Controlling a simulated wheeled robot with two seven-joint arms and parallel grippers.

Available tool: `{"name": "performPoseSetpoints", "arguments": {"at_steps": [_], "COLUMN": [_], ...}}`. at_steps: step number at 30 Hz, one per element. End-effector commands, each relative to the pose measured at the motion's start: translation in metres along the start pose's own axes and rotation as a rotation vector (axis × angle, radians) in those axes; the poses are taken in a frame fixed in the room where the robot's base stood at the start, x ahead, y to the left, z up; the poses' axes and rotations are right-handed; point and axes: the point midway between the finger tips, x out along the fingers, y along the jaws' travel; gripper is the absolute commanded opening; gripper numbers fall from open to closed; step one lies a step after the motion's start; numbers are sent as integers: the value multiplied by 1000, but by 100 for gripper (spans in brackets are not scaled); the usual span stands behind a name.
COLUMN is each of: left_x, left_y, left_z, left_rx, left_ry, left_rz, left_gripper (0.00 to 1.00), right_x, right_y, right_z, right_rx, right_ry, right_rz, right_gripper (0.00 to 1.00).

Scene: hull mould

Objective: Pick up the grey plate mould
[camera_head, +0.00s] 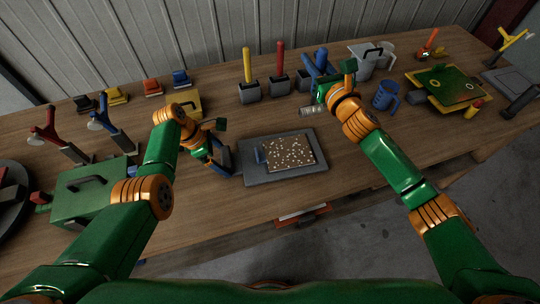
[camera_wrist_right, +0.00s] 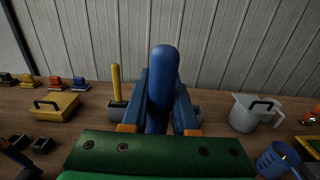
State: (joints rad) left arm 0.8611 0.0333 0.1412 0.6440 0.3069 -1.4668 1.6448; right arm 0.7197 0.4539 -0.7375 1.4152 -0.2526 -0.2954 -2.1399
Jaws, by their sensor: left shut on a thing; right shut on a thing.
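The grey plate mould (camera_head: 258,177) is a flat dark-grey plate at the middle front of the table, with a speckled tan panel (camera_head: 290,152) and a small blue piece (camera_head: 261,156) on top. My left gripper (camera_head: 228,166) is at its left edge and looks shut on that edge; the fingertips are partly hidden by the hand. Whether the plate is clear of the table I cannot tell. My right gripper (camera_head: 321,72) is at the back of the table, shut on an upright blue handle (camera_wrist_right: 163,85), which stands between its fingers in the right wrist view.
Yellow (camera_head: 247,65) and red (camera_head: 280,57) handles stand in grey blocks at the back. A green toolbox (camera_head: 90,190) is at the left. A blue mug (camera_head: 386,96), grey jug (camera_head: 362,62) and green-yellow mould (camera_head: 445,88) are to the right. A small clear cylinder (camera_head: 311,111) lies behind the plate.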

Motion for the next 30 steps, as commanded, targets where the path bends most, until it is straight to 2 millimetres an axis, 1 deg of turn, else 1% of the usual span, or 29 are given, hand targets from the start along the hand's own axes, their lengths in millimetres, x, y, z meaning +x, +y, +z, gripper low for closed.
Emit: {"name": "performPoseSetpoints", "arguments": {"at_steps": [7, 10, 11, 12, 14, 18, 26, 29, 30], "left_x": [-1, -6, -8, -11, -16, -35, -32, -30, -30], "left_y": [1, 1, 1, 1, 1, 0, -25, -43, -52], "left_z": [1, 3, 4, 6, 8, 15, 17, 18, 19], "left_rx": [0, 1, 2, 2, 1, 1, 2, 2, 1], "left_ry": [-2, -3, -4, -4, -4, -3, -3, -3, -3], "left_rz": [2, 4, 4, 5, 5, 5, 2, -1, 0], "left_gripper": [2, 2, 2, 0, 0, 0, 0, 0, 0], "right_x": [0, 0, 0, 0, 0, 0, 0, 0, 0], "right_y": [0, 0, 0, 0, 0, 0, 0, 0, 0], "right_z": [1, 1, 1, 1, 1, 0, 0, 0, 0], "right_rx": [0, 0, 0, 0, 0, 0, 0, 0, 0], "right_ry": [-1, -1, -1, -1, -1, -1, -1, -1, -1], "right_rz": [0, 0, 0, 0, 0, 0, 0, 0, 0], "right_gripper": [0, 0, 0, 0, 0, 0, 0, 0, 0]}}
